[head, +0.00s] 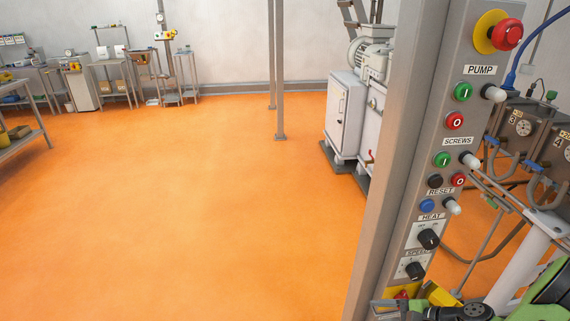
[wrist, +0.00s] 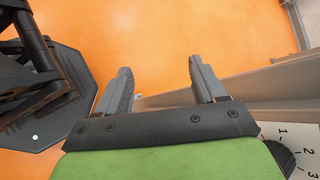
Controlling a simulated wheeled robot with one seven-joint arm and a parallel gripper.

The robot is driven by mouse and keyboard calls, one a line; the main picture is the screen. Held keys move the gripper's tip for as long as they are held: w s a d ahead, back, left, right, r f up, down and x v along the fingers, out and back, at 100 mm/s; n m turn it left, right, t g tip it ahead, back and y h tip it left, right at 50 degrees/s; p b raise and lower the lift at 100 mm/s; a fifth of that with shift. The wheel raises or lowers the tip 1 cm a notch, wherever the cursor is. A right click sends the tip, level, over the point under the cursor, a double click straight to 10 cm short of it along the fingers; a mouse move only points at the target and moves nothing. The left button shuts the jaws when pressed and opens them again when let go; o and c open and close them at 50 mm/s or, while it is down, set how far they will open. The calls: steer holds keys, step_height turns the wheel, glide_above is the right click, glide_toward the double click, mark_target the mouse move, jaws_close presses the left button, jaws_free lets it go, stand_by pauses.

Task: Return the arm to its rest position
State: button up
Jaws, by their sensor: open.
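My gripper (wrist: 159,66) shows in the wrist view with its two grey fingers spread wide apart. Nothing is between the fingers; orange floor and a grey edge show behind them. The green and black wrist body fills the bottom of that view. In the head view, green and black parts of my arm (head: 548,288) show at the lower right, beside the lower end of the control panel (head: 408,232). The fingertips cannot be made out clearly there.
The panel carries a red emergency button (head: 507,34), several push buttons and a black speed knob (head: 415,270). In the wrist view, a dial plate (wrist: 290,131) lies close at the lower right. A grey post (head: 397,150) stands left of the panel. Open orange floor (head: 200,210) lies further left.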

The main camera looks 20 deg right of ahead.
steer(key=w+a+r+n+g+h+p, duration=0.2)
steer(key=a+r+n+g+h, duration=0.3)
steer(key=a+r+n, duration=0.75)
steer(key=s+a+r+n+t+h+p, duration=0.1)
steer(key=s+a+r+n+t, duration=0.1)
steer(key=s+a+r+n, duration=0.5)
steer(key=s+a+r, duration=0.1)
steer(key=s+r, duration=0.2)
steer(key=r, duration=0.3)
steer(key=shift+a+r+h+p, duration=0.25)
steer(key=shift+a+h+p, duration=0.05)
steer(key=shift+p, duration=0.1)
